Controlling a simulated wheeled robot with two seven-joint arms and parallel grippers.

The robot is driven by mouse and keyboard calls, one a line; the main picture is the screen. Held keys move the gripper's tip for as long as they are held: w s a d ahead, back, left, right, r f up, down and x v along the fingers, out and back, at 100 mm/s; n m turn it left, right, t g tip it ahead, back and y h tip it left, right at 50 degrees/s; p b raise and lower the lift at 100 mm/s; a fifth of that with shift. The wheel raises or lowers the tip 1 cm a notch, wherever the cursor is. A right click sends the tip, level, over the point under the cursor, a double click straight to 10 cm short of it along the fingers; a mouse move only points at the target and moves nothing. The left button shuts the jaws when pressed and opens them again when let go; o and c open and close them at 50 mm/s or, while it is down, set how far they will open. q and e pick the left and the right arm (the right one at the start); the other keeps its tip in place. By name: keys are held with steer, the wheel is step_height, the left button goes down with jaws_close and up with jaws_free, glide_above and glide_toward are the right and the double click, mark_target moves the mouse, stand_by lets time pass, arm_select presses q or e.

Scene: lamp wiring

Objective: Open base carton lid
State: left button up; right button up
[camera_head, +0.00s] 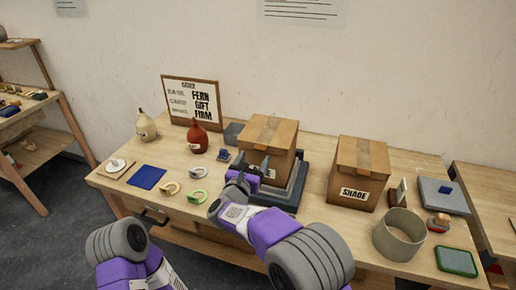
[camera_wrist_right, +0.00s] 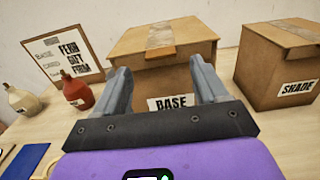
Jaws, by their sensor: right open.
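The base carton (camera_head: 281,148) is a brown cardboard box on a dark stand (camera_head: 299,178) at the middle of the table. Its lid (camera_head: 270,129) lies shut, with a tape strip on top. In the right wrist view the carton (camera_wrist_right: 180,79) shows its BASE label and a brown tab (camera_wrist_right: 161,52) at the lid's front edge. My right gripper (camera_head: 252,164) is open and empty, in front of the carton's front face. In the wrist view its fingers (camera_wrist_right: 162,80) point at that face; contact cannot be told. My left arm shows at lower left, its gripper outside the view.
A closed SHADE carton (camera_head: 355,190) stands to the right. A beige cylinder (camera_head: 399,236) stands in front of it. A red bottle (camera_head: 197,138), a cream bottle (camera_head: 146,127) and an order board (camera_head: 190,101) stand to the left. Small rings and a blue mat (camera_head: 147,177) lie front left.

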mark_target(260, 150)
steer(key=shift+x, duration=2.4)
jaws_close()
steer(key=shift+d+p, duration=0.1)
steer(key=shift+p, duration=0.25)
